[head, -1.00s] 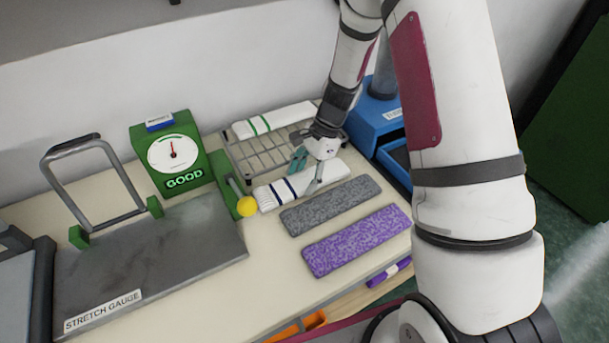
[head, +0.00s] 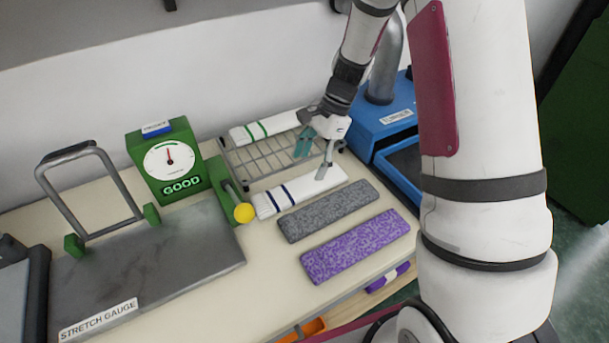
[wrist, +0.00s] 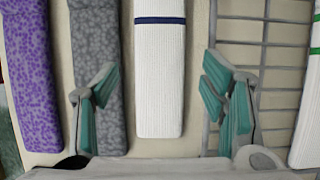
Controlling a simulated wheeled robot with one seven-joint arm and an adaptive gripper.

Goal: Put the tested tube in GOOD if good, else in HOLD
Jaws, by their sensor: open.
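A white tube with navy stripes (head: 287,196) lies on the table between the wire rack and a grey speckled tube (head: 327,210). A white tube with green stripes (head: 262,129) lies on the rack's far side. A purple speckled tube (head: 355,246) lies nearest the front. The green gauge dial (head: 170,160) shows a lit GOOD sign (head: 182,187). My gripper (head: 314,157) is open and empty above the navy-striped tube and rack edge. In the wrist view the navy-striped tube (wrist: 160,70) lies between the spread fingers (wrist: 165,98). I cannot make out any place labelled HOLD.
The wire rack (head: 250,162) stands behind the navy-striped tube. A grey stretch gauge plate (head: 150,255) with a metal loop handle (head: 122,180) fills the left. A yellow-knobbed lever (head: 244,213) is close to the tube's left end. A blue machine (head: 385,128) stands at right.

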